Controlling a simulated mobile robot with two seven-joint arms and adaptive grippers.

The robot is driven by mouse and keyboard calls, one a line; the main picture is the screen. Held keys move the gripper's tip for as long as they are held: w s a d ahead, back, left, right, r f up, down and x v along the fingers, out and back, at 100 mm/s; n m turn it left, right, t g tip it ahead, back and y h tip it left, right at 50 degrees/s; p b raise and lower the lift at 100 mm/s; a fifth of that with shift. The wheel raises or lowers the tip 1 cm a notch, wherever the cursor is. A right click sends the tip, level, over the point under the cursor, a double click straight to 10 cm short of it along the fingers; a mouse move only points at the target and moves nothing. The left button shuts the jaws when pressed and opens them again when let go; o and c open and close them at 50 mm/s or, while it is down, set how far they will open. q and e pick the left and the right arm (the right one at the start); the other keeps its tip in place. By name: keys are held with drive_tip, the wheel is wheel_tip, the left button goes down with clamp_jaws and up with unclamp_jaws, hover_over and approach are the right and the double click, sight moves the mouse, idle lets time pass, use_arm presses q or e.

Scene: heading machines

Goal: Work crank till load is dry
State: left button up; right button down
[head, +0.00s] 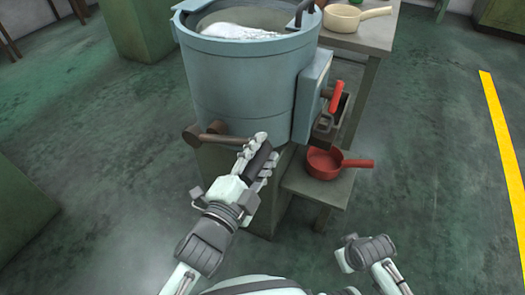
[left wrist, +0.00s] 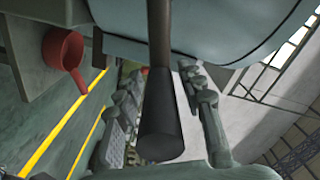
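A blue-grey drum (head: 240,95) stands on a green base, with a pale load (head: 238,31) inside its open top. A brown crank (head: 212,137) sticks out low on its front, ending in a dark handle (head: 261,161). My left gripper (head: 257,160) is at this handle, one finger on each side. In the left wrist view the dark handle (left wrist: 161,130) lies between the two fingers (left wrist: 158,95), with gaps visible on both sides, so the gripper looks open around it. My right gripper (head: 366,253) is low at the right, away from the drum; its opening is unclear.
A red-handled lever (head: 334,97) is on the drum's right side. A red pan (head: 325,162) sits on a low shelf (head: 318,187) right of the base. A cream pan (head: 343,17) is on the table behind. The floor is clear left and right, with a yellow line (head: 506,150).

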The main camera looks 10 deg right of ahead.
sight(246, 180)
use_arm(q)
drive_tip(key=shift+o, duration=0.2)
drive_tip(key=shift+s+a, duration=0.1)
drive_tip(key=v, duration=0.7)
drive_tip(key=shift+s+a, duration=0.1)
idle(0.3)
drive_tip(key=w+a+f+n+g+y, duration=0.2)
drive_tip(key=a+f+n+y, duration=0.25)
drive_tip(key=a+f, duration=0.4)
drive_tip(key=w+a+f+n+g+y, duration=0.15)
drive_tip(key=a+f+n+y, duration=0.35)
drive_tip(key=a, duration=0.6)
drive_tip(key=s+a+f+n+g+y, duration=0.2)
drive_tip(key=s+a+f+n+g, duration=0.6)
drive_tip(key=s+a+f, duration=0.3)
wheel_tip(246, 180, down, 3)
drive_tip(key=s, duration=0.2)
drive_tip(key=shift+s, duration=0.35)
